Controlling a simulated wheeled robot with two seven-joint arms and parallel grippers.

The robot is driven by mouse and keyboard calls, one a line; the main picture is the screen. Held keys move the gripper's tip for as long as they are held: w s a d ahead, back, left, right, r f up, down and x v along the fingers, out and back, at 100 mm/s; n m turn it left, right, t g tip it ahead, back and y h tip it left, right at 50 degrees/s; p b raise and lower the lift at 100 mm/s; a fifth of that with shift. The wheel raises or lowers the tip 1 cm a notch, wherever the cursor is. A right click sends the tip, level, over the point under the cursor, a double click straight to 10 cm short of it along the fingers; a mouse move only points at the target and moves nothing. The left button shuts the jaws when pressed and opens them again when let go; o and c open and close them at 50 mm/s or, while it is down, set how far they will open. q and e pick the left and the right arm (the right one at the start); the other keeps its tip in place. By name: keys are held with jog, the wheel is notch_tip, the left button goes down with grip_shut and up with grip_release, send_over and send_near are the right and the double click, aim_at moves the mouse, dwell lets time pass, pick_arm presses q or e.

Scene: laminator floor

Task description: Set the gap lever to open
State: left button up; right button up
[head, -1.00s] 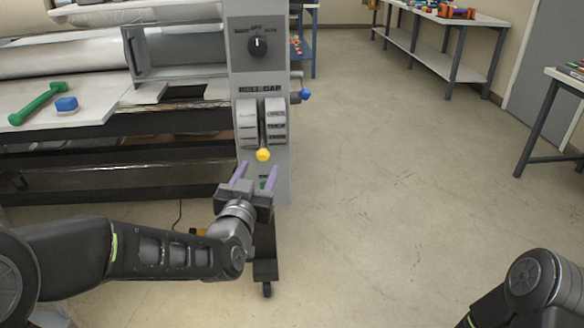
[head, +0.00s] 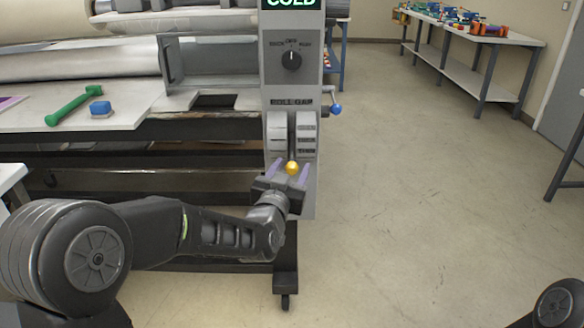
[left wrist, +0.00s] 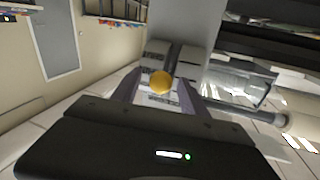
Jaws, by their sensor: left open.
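The gap lever ends in a yellow knob (head: 292,168) at the lower end of its slot, between two labelled plates under the words "ROLL GAP" on the grey control column (head: 303,90). My left gripper (head: 288,174) is open, its purple fingers either side of the knob in the head view. In the left wrist view the knob (left wrist: 160,81) shows between the spread fingers (left wrist: 160,92); I cannot tell if they touch it. The small words on the plates are too blurred to read. My right gripper is out of view; only part of that arm shows at the lower right.
A rotary switch (head: 291,60) and a "COLD" display (head: 291,3) sit above the lever. A blue-ended crank (head: 336,108) sticks out right of the column.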

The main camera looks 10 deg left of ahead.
pick_arm(q)
jog(key=shift+w, duration=0.55)
jog(key=shift+c, duration=0.3)
grip_shut()
dwell(0.8)
